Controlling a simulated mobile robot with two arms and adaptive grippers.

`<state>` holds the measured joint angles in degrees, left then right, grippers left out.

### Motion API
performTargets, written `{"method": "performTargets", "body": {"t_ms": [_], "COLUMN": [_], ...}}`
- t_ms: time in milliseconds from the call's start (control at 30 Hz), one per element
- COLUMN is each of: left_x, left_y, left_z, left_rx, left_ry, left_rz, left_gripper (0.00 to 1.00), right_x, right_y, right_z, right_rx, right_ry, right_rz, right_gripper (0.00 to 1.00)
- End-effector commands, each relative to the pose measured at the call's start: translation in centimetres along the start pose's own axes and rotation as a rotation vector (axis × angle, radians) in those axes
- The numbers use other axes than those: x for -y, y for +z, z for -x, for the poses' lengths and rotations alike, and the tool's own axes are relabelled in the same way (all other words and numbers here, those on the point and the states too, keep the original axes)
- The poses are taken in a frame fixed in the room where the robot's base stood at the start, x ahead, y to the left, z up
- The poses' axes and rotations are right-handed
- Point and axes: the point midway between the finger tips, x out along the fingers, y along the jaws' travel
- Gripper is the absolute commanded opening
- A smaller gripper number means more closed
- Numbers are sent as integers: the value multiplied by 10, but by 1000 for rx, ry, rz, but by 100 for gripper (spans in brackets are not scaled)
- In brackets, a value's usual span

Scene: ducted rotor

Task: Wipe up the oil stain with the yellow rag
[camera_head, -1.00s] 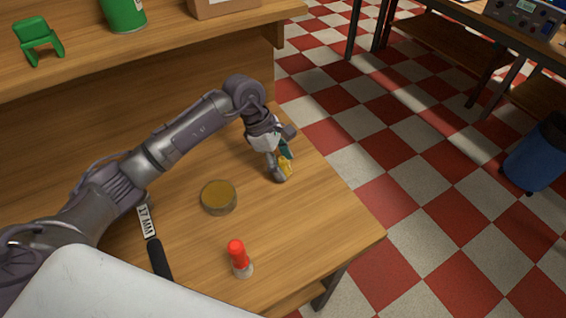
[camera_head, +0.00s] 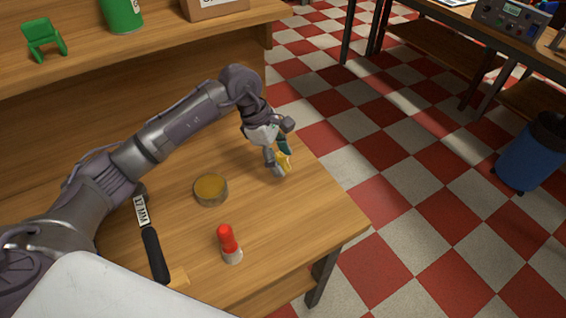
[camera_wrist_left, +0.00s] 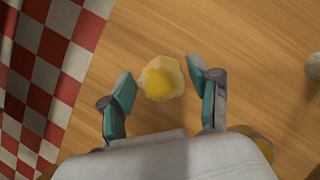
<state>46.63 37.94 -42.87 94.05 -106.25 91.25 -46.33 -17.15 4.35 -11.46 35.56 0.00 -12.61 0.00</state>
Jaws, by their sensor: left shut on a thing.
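The yellow rag (camera_head: 284,162) is a small crumpled piece at the tips of my left gripper (camera_head: 279,165), over the right part of the wooden bench. The fingers hide part of the rag in the head view. Whether the rag touches the bench top, I cannot tell. No oil stain can be made out on the visible wood. My right gripper is not in view.
On the bench (camera_head: 290,225) stand a round tin with an amber top (camera_head: 211,190) and a red-capped bottle (camera_head: 229,243). A black-handled tool marked 17 MM (camera_head: 154,252) lies to the left. A shelf (camera_head: 180,38) runs behind. The bench's right edge is close to the gripper.

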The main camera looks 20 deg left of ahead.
Motion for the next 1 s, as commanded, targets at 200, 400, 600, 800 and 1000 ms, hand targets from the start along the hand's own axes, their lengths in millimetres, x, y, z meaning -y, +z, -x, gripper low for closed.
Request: {"method": "performTargets", "body": {"t_ms": [200,400,600,800,1000], "left_x": [-1,-2,-2,-2,-1], "left_y": [5,7,7,7,9], "left_z": [23,36,37,36,36], "left_rx": [1,0,0,1,1], "left_ry": [3,4,4,4,2], "left_rz": [2,5,6,6,3], "left_gripper": [29,29,29,29,29], "right_x": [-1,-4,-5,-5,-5], "right_y": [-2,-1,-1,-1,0], "right_z": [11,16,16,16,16], "right_rx": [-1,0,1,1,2], "right_ry": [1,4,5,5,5], "right_rz": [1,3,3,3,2], "right_gripper": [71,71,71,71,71]}}
